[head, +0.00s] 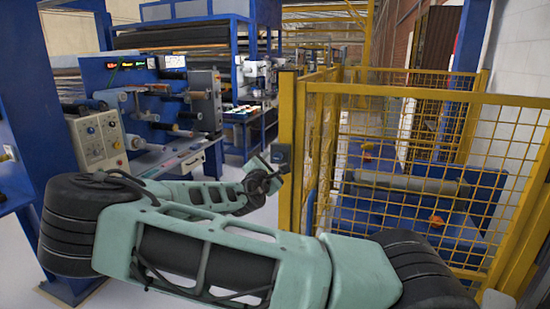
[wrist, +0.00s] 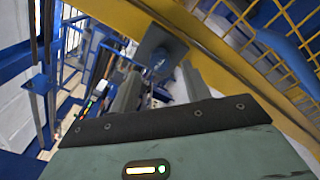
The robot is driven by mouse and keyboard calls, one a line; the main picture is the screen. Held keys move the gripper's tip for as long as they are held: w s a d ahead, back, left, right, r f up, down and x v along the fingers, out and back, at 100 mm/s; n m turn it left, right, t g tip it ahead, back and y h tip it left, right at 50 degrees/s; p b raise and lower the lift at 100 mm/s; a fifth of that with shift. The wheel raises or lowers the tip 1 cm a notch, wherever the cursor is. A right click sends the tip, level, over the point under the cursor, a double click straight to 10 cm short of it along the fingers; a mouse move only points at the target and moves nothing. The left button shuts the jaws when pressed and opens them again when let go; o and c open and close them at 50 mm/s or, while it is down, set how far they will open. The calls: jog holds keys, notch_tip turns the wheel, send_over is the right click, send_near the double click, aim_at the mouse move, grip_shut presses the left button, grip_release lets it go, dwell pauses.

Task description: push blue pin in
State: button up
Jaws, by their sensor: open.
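A small dark blue-grey block (head: 283,154) is fixed on the yellow fence post (head: 287,210) in the head view. In the wrist view it shows as a square plate (wrist: 158,42) against the yellow beam. A small bluish part, possibly the blue pin (wrist: 158,68), sticks out below the plate, but it is too small and blurred to be sure. My gripper (wrist: 160,80) is open, with its two grey fingers on either side of that small part. I cannot tell whether they touch it. In the head view my gripper (head: 279,168) is close beside the block and hard to make out.
Yellow mesh fencing (head: 430,140) runs right of the post, with blue machinery (head: 400,215) behind it. A blue machine with a white control box (head: 98,140) stands at the left. An aisle with more machines lies beyond. My arm crosses the foreground.

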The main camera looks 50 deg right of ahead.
aim_at(276, 159)
jog(key=shift+p+x, duration=0.3)
jog(key=shift+x, duration=1.35)
grip_shut()
grip_release()
jog(key=shift+s+a+f+b, duration=0.1)
jog(key=shift+s+a+b, duration=0.1)
jog(key=shift+a+b, duration=0.25)
jog(key=b+v, duration=0.3)
jog(key=v, duration=1.3)
jog(key=shift+a+b, duration=0.15)
jog(key=shift+b, duration=0.2)
